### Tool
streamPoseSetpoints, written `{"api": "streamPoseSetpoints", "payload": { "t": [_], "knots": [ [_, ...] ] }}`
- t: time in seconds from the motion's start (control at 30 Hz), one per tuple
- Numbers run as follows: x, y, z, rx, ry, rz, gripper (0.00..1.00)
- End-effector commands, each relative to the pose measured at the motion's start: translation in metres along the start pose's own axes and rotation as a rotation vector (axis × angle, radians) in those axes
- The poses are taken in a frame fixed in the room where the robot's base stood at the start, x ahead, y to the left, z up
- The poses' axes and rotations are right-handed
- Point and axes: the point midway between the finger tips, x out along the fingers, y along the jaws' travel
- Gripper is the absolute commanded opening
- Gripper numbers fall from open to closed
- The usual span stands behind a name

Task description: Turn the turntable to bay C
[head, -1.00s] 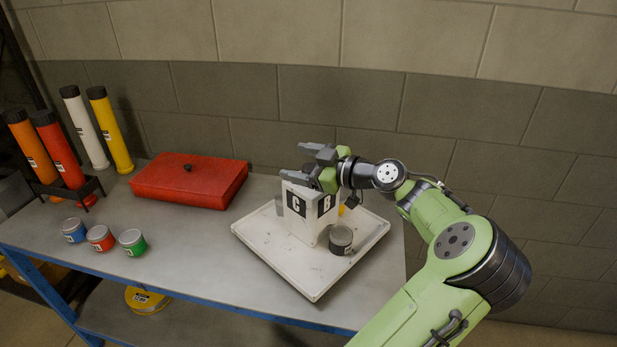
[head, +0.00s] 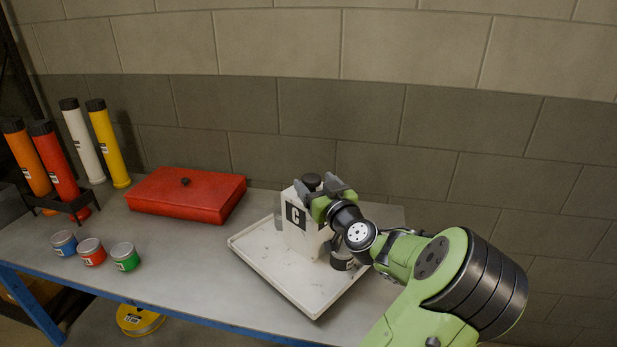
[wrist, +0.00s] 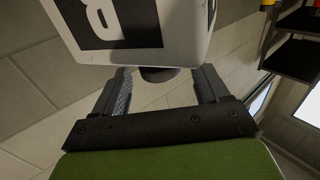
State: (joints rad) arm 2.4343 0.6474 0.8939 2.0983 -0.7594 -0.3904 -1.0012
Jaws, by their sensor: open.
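The turntable is a white square tray (head: 266,268) on the bench, with a white block (head: 299,238) upright at its middle. The block's C label (head: 296,216) faces front left. Its B label (wrist: 103,20) shows in the wrist view and is hidden by my arm in the head view. A dark round knob (head: 312,181) is on top of the block. My gripper (head: 322,191) is open at the block's top; in the wrist view the knob (wrist: 158,74) appears between its spread fingers (wrist: 163,85). I cannot tell whether they touch it.
A red case (head: 187,196) lies left of the turntable. Blue, red and green jars (head: 124,256) stand at the front left, before racked tubes (head: 58,165). A block wall is behind.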

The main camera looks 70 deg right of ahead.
Motion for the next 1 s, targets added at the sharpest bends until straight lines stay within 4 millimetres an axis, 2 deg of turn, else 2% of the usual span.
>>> {"api": "streamPoseSetpoints", "payload": {
  "t": [0.1,0.2,0.3,0.53,1.0],
  "knots": [
    [0.026,-0.002,0.0,0.002,0.002,-0.004,0.74],
    [0.04,-0.001,0.0,0.0,0.002,-0.004,0.74],
    [0.046,-0.001,0.0,0.001,0.0,-0.002,0.74],
    [0.047,0.0,0.0,0.0,-0.001,-0.001,0.74],
    [0.047,0.0,0.0,0.0,-0.001,-0.001,0.04]
  ]
}}
